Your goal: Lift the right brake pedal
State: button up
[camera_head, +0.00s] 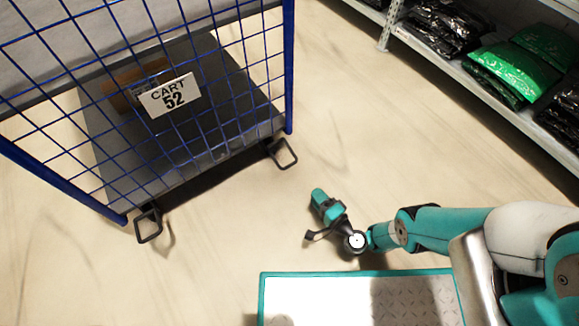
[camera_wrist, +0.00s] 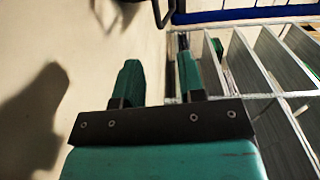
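The right brake pedal (camera_head: 282,153) is a dark open loop at the cart's lower right corner. It sticks out from the base, close to the floor. A matching left pedal (camera_head: 148,225) is at the other corner. My gripper (camera_head: 318,195) is below and to the right of the right pedal in the head view, apart from it. In the wrist view my gripper (camera_wrist: 158,65) shows two green fingers spread apart with nothing between them. A dark loop (camera_wrist: 164,16), which looks like a pedal, is cut off by the top edge there, beyond the fingertips.
The blue wire cart (camera_head: 288,70) has a sign reading CART 52 (camera_head: 169,95) and a brown box on its grey base. Shelves (camera_head: 440,65) with black and green bagged items line the upper right. Pale floor between cart and shelves is clear. A pale frame with grey panels (camera_wrist: 250,65) is at right.

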aim_at(289, 165)
jog(key=shift+m+h, duration=0.3)
jog(key=shift+b+x, duration=7.25)
jog(key=shift+x, duration=0.6)
jog(key=shift+s+a+f, duration=0.15)
jog(key=shift+c, duration=0.3)
grip_shut()
